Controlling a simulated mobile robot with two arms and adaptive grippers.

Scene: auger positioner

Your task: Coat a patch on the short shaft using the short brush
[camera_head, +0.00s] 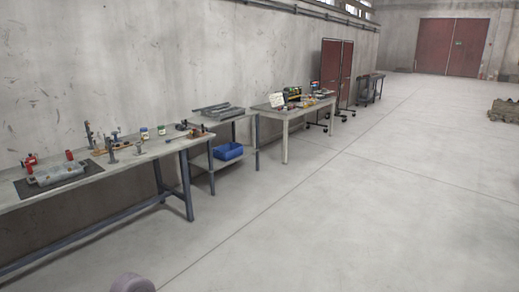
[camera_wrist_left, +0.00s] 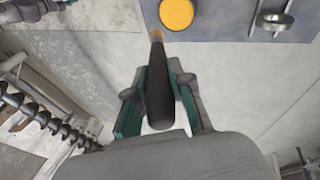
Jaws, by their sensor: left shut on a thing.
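My left gripper (camera_wrist_left: 160,85) is shut on a brush (camera_wrist_left: 160,95) with a dark handle in the left wrist view. Its tan tip points to the top of the picture, close to a round yellow surface (camera_wrist_left: 176,13) that looks like the top of a jar. I cannot tell whether the tip touches it. A dark spiral-bladed shaft (camera_wrist_left: 45,118) shows at the left; I cannot tell whether it is the short shaft. My right gripper is in neither view. In the head view neither gripper shows.
A metal part with a round disc (camera_wrist_left: 273,20) stands right of the yellow surface. In the head view, a workbench (camera_head: 150,152) with small jars and tools runs along the left wall. A blue bin (camera_head: 228,151) sits under the adjoining table.

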